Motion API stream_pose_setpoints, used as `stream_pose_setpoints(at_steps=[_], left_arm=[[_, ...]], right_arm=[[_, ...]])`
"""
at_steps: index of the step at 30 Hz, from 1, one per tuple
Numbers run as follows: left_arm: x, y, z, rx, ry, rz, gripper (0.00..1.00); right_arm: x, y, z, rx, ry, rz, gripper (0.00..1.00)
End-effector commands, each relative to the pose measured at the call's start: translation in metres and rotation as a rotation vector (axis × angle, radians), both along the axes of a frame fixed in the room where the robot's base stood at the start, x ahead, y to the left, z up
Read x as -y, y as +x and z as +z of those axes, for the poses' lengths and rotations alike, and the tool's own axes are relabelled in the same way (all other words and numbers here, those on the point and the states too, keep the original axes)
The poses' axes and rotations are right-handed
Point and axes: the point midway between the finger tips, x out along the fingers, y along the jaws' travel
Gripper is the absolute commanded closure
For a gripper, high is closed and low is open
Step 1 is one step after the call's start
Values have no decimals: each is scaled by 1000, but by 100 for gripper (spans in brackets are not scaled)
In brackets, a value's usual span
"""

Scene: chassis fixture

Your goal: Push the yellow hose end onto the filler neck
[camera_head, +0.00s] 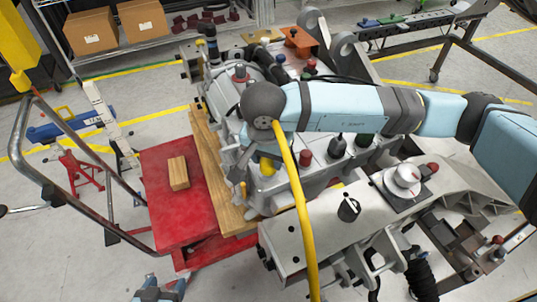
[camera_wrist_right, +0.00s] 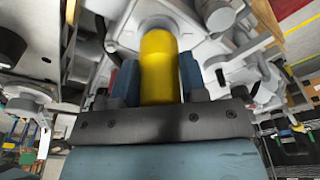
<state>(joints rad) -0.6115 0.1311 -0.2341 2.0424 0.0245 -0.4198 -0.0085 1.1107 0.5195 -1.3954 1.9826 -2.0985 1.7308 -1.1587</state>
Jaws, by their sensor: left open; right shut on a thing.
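My right gripper (camera_wrist_right: 160,78) is shut on the yellow hose end (camera_wrist_right: 160,62), with a finger on each side of it. In the head view the yellow hose end (camera_head: 267,166) shows below my right wrist, over the grey machine casting. The yellow hose (camera_head: 299,195) hangs in front of the wrist and runs down out of the picture. In the right wrist view a pale grey round part (camera_wrist_right: 158,21), perhaps the filler neck, lies in line with the hose end's far side. I cannot tell whether they touch. My left gripper (camera_head: 160,291) is open and empty at the bottom edge.
The grey chassis unit (camera_head: 290,236) fills the middle, with several knobs and caps on it. A red lift table (camera_head: 160,215) with a wooden block (camera_head: 178,173) stands at its left. A metal handrail (camera_head: 63,195) is further left.

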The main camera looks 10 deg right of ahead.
Motion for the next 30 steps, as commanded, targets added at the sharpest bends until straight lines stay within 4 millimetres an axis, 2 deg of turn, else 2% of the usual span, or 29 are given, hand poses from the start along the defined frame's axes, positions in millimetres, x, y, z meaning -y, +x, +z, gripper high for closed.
stream_pose_setpoints(at_steps=[4, 26, 27, 30], left_arm=[[-1, -3, -16, -26, 7, 1, 31], [-1, -3, -34, -27, 9, -1, 31], [-1, -3, -32, -26, 9, 0, 31], [-1, -3, -33, -26, 9, 0, 31]], right_arm=[[0, 0, -1, 0, 0, 0, 93], [0, 0, -16, -1, -1, 0, 93], [0, 0, -15, -1, -1, 0, 51], [0, 0, -15, -1, -1, 0, 31]])
